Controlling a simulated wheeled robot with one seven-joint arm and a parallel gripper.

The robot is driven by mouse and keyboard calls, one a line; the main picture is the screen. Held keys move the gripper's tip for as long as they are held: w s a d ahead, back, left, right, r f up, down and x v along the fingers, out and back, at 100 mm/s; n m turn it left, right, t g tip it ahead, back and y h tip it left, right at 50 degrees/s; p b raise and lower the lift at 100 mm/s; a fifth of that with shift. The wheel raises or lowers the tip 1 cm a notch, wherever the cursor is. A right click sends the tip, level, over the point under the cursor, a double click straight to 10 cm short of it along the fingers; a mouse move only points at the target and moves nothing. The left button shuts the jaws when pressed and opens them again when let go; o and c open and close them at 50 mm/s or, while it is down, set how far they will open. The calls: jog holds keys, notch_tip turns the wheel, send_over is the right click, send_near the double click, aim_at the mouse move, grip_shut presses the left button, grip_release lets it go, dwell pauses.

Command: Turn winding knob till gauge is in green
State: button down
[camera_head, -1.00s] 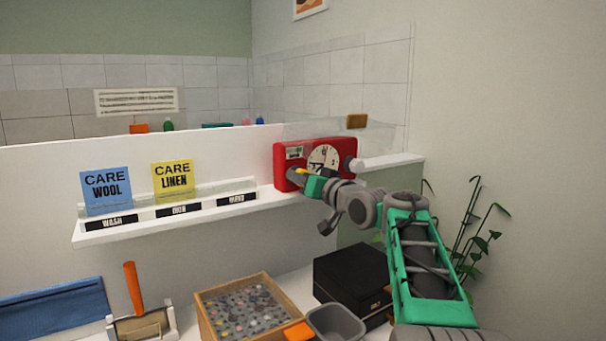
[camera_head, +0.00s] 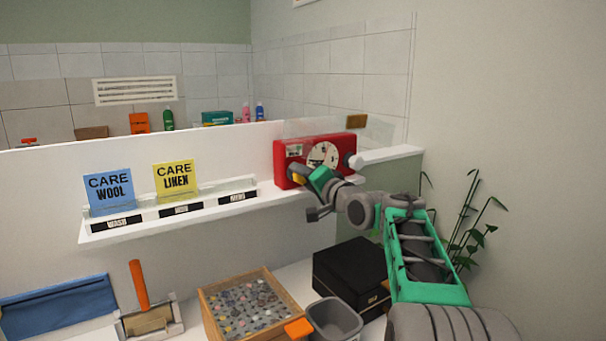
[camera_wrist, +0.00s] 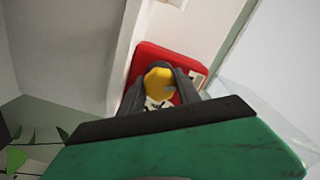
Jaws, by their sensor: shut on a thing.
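A red timer-like box (camera_head: 348,141) with a round white dial (camera_head: 323,155) and a small gauge window (camera_head: 294,150) stands at the right end of the white shelf. I cannot read the gauge's colour. My gripper (camera_head: 300,180) is at the box's front, lower left of the dial. In the wrist view, my gripper's dark fingers (camera_wrist: 160,88) are shut on a yellow knob (camera_wrist: 158,80) in front of the red box (camera_wrist: 150,58). The fingers and the green gripper body hide much of the box front. A pale round knob (camera_head: 355,162) sticks out at its right side.
Blue (camera_head: 109,191) and yellow (camera_head: 175,179) care cards stand on the shelf to the left. Below are a wooden tray of buttons (camera_head: 207,318), a grey bin (camera_head: 345,322) and a black box (camera_head: 350,268). A plant (camera_head: 470,235) stands at the right.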

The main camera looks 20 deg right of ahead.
dwell(0.4)
jog(key=c, duration=0.9)
grip_release()
jog(key=shift+o, duration=0.2)
jog(key=shift+s, duration=0.1)
jog(key=s+d+b, duration=0.1)
jog(key=s, duration=0.6)
jog(key=shift+s+d, duration=0.2)
jog(key=shift+s, duration=0.05)
